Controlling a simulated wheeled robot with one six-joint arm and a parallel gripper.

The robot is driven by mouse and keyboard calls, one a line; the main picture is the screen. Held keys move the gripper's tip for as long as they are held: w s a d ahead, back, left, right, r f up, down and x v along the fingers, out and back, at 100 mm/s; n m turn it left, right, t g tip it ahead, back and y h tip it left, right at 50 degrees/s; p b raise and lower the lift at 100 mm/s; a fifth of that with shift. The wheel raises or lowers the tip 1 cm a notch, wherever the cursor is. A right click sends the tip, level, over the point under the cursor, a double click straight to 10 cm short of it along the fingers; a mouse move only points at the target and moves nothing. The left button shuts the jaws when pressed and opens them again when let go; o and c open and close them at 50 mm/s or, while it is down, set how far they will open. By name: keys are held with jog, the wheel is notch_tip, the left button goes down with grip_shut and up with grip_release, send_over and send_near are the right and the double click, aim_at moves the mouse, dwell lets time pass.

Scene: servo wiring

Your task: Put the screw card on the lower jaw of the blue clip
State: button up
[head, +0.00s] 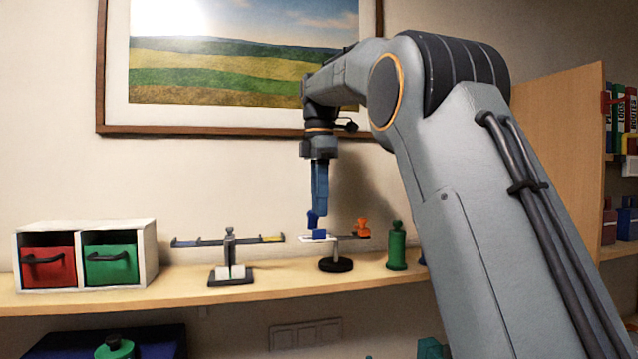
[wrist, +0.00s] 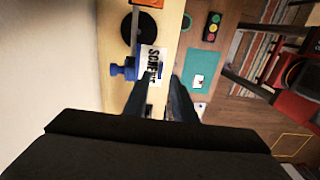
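The screw card is white with black lettering, partly readable in the wrist view (wrist: 151,57). It looks flat, with its left side against or over the blue clip (wrist: 120,70). In the head view the blue clip (head: 319,234) is at the left end of a short bar on a round black stand, and the white card (head: 305,238) shows as a thin strip there. I cannot tell whether the card rests on the lower jaw. My gripper (head: 314,212) points down just above the clip. In the wrist view its dark fingers (wrist: 163,82) are apart, with the card near the left one.
An orange clip (head: 362,228) is on the bar's right end above the black base (head: 335,265). A green weight-like piece (head: 397,247) stands to the right. A second stand with a crossbar (head: 230,258) and a white box with red and green drawers (head: 86,225) are left.

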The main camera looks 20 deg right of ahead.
notch_tip(320, 180, up, 7)
dwell(0.4)
dwell(0.4)
